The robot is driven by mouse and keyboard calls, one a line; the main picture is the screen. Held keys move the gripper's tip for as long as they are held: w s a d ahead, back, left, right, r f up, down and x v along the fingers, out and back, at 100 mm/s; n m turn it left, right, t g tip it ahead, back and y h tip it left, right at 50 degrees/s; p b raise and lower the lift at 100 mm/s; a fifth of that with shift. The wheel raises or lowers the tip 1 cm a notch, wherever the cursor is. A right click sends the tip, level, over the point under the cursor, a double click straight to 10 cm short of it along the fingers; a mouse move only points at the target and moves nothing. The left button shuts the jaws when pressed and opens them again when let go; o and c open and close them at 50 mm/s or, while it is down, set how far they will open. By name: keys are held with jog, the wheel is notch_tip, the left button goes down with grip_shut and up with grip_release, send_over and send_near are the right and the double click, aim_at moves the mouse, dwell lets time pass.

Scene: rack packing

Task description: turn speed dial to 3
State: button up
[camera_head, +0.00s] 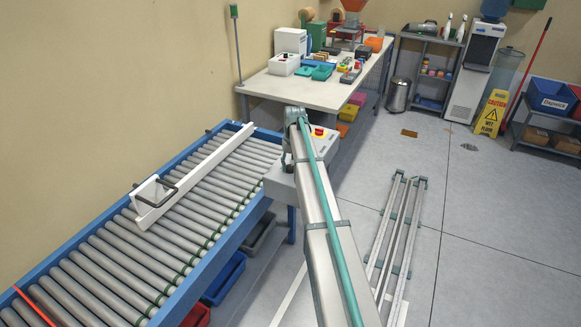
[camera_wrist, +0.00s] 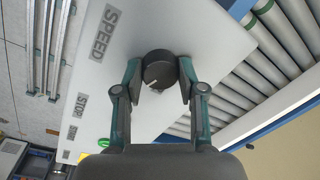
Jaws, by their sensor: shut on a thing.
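The speed dial (camera_wrist: 158,72) is a round black knob with a white pointer line, on a light grey control panel (camera_wrist: 200,28). In the wrist view the pointer aims to the lower left of the picture. The word SPEED is printed on the panel to the left of the dial. My gripper (camera_wrist: 160,78) has a finger on each side of the dial and is shut on it. No number scale is readable around the dial. In the head view the control box (camera_head: 278,184) stands beside the conveyor, and my arm hides the dial and gripper.
A roller conveyor (camera_head: 122,254) with a blue frame runs along the left, with a white guide bar (camera_head: 190,175) across it. STOP and START labels and a green button (camera_wrist: 103,142) are on the same panel. A cluttered table (camera_head: 310,92) stands behind.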

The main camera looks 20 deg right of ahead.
aim_at(292, 167)
jog(key=shift+m, duration=0.6)
jog(key=o, duration=1.1)
jog(key=shift+o, duration=0.2)
jog(key=shift+r, duration=0.1)
notch_tip(292, 167, up, 12)
jog(key=shift+s+d, duration=0.15)
jog(key=shift+d, duration=0.25)
